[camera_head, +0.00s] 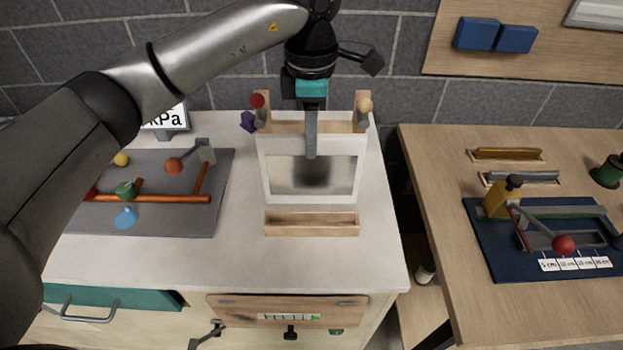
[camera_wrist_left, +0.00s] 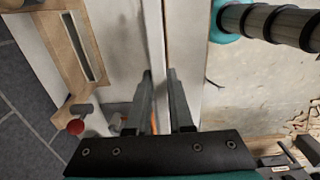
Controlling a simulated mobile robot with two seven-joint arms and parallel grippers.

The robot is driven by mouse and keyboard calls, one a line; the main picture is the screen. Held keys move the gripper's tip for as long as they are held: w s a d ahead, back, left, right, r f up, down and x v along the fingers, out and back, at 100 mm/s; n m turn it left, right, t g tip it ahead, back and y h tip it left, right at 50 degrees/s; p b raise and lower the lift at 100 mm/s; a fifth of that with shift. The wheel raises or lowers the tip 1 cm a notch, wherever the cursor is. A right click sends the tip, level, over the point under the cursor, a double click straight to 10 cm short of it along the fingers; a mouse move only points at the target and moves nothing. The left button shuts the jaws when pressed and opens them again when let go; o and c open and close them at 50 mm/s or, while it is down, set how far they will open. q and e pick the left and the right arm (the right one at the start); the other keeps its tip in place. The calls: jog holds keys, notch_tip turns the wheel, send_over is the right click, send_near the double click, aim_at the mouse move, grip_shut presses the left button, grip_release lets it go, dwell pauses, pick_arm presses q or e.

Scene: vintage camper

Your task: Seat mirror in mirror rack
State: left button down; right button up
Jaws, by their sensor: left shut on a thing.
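The mirror (camera_head: 264,172) has a white rectangular frame and a greyish pane, and stands upright above the white counter. My left gripper (camera_head: 311,150) comes down from above and is shut on its top edge; its finger covers part of the pane. In the left wrist view the two fingers (camera_wrist_left: 160,75) pinch the white frame (camera_wrist_left: 178,40). A grooved wooden block (camera_head: 310,224) lies just in front of the mirror. A wooden rack with two posts (camera_head: 362,112) stands behind it, partly hidden; its slot shows in the left wrist view (camera_wrist_left: 85,45). I cannot tell which is the mirror rack. My right gripper is not in view.
A red knob (camera_head: 257,100) and a purple piece (camera_head: 248,121) sit by the rear rack's left post. A grey board (camera_head: 180,220) with orange pipes is on the left. A wooden table (camera_head: 440,220) with a blue board stands right, across a gap.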

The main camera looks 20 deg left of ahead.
pick_arm(q)
send_over(312, 202)
jog(key=f, duration=0.9)
jog(key=shift+w+a+f, duration=0.1)
jog(key=shift+w+a, duration=0.05)
jog(key=shift+w, duration=0.2)
jog(key=shift+f, duration=0.1)
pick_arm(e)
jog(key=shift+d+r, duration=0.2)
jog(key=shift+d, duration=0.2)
pick_arm(q)
jog(key=shift+f, duration=0.1)
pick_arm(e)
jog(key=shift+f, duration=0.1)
pick_arm(q)
jog(key=c, duration=1.3)
grip_release()
jog(key=shift+f, duration=0.15)
jog(key=o, duration=0.5)
jog(key=shift+r, duration=0.2)
notch_tip(312, 202, up, 12)
jog(key=shift+r, duration=0.1)
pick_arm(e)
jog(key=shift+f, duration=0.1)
